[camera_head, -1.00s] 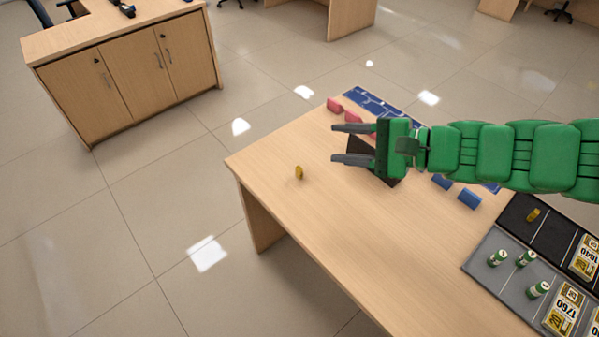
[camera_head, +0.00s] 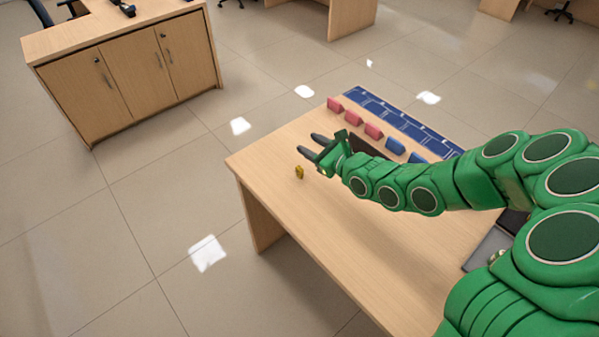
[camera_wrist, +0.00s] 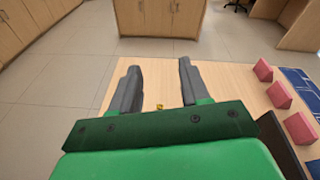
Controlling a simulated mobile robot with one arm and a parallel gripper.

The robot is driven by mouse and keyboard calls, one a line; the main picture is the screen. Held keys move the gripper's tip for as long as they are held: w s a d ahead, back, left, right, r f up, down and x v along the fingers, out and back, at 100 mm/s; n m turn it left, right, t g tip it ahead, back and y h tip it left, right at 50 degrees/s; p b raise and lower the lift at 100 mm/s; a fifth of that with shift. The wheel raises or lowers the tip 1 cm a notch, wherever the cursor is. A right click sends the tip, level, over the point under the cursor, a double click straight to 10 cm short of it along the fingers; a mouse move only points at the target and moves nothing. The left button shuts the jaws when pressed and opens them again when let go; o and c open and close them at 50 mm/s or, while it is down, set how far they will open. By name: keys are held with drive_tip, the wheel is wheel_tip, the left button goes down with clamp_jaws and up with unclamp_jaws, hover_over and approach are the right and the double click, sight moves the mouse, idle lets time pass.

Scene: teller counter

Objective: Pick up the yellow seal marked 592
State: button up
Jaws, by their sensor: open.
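A small yellow seal (camera_head: 299,172) stands alone on the wooden counter near its left corner; its number is too small to read. It also shows in the wrist view (camera_wrist: 159,106), low between the two fingers and beyond the palm. My gripper (camera_head: 309,144) is open and empty, just behind and to the right of the seal in the head view, apart from it. The gripper also shows in the wrist view (camera_wrist: 158,75) with its grey fingers spread to either side of the seal.
Red blocks (camera_head: 353,115) and blue blocks (camera_head: 395,146) stand in a row beside a blue marked strip (camera_head: 400,118) along the counter's back edge. A dark flat panel (camera_head: 366,146) lies behind my gripper. The counter's (camera_head: 290,205) front left is clear.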

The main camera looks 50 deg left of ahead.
sight(301, 172)
drive_tip(key=f+m, duration=0.1)
drive_tip(key=f, duration=0.3)
drive_tip(key=f+m+t+h, duration=0.1)
drive_tip(key=f, duration=0.3)
drive_tip(key=f+m+h, duration=0.1)
drive_tip(key=f, duration=0.4)
drive_tip(key=shift+s+a+m+t, duration=0.2)
drive_tip(key=shift+s+m+t, duration=0.1)
drive_tip(key=shift+x, duration=1.85)
drive_tip(key=shift+w+f+x, duration=0.1)
drive_tip(key=shift+x, duration=0.9)
drive_tip(key=shift+w+f+x, duration=0.15)
drive_tip(key=shift+x, duration=0.8)
drive_tip(key=shift+d, duration=0.1)
clamp_jaws()
